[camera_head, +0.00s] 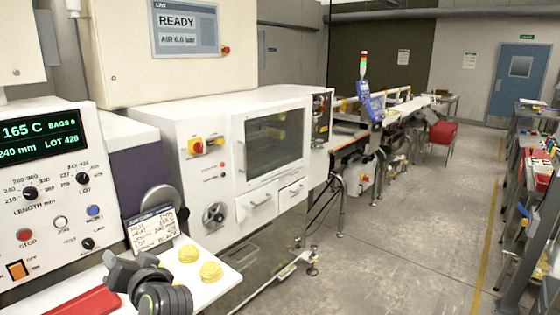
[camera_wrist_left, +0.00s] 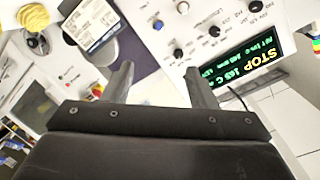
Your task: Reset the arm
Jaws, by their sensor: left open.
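My left gripper (camera_head: 117,270) is at the lower left of the head view, in front of the white control panel (camera_head: 45,190) and over the pale shelf. In the left wrist view its two dark fingers (camera_wrist_left: 160,85) stand wide apart with nothing between them. The wrist view looks at the panel's knobs and green-lettered display (camera_wrist_left: 235,70), tilted in the picture. My right gripper is in neither view.
Two yellow coiled items (camera_head: 211,271) and a card stand (camera_head: 150,228) are close by the left gripper. A red item (camera_head: 88,303) lies at the shelf's left. A white machine (camera_head: 240,150) stands behind. Open floor (camera_head: 400,240) lies to the right.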

